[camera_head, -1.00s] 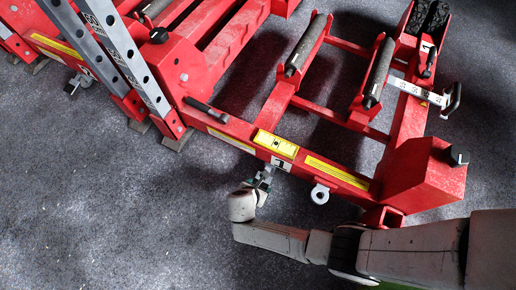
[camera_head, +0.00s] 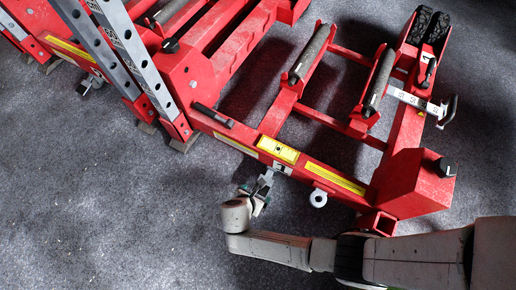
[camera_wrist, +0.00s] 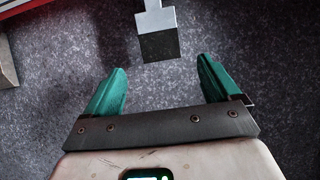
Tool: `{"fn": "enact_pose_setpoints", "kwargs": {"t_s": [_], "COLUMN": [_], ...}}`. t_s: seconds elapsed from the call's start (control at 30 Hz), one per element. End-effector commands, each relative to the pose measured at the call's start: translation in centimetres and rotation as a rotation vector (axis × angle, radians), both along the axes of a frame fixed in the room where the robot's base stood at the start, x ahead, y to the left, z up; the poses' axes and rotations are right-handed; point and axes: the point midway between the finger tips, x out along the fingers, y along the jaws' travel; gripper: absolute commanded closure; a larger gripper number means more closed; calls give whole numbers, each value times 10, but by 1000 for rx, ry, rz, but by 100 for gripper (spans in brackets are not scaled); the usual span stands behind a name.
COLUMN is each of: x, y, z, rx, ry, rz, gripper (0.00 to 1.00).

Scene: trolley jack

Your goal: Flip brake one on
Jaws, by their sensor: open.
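Brake one (camera_head: 266,181) is a small grey metal lever hanging from the near side of the red jack frame (camera_head: 325,178), below a label that seems to read 1. In the wrist view the lever (camera_wrist: 155,22) is a flat metal plate ending in a black pad. My gripper (camera_head: 254,200) is at the lever's outer end in the head view. In the wrist view my gripper (camera_wrist: 161,66) is open, with its two green fingers apart and empty. The pad lies just beyond the fingertips, roughly centred between them. Contact is not visible.
A white ring (camera_head: 318,198) sticks out of the frame right of brake one. A similar lever (camera_head: 89,86) hangs at the far left. A red box-shaped end (camera_head: 412,183) stands near my arm. The grey floor in front of the jack is clear.

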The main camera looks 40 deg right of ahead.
Motion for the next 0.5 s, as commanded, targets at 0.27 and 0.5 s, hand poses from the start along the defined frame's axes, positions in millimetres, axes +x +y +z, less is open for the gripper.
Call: {"fn": "enact_pose_setpoints", "kwargs": {"t_s": [0.27, 0.5], "x": [-5, -6], "y": [13, 14], "z": [25, 25], "rx": [0, -1], "ry": [0, 1], "rz": [1, 0], "gripper": [11, 11]}}
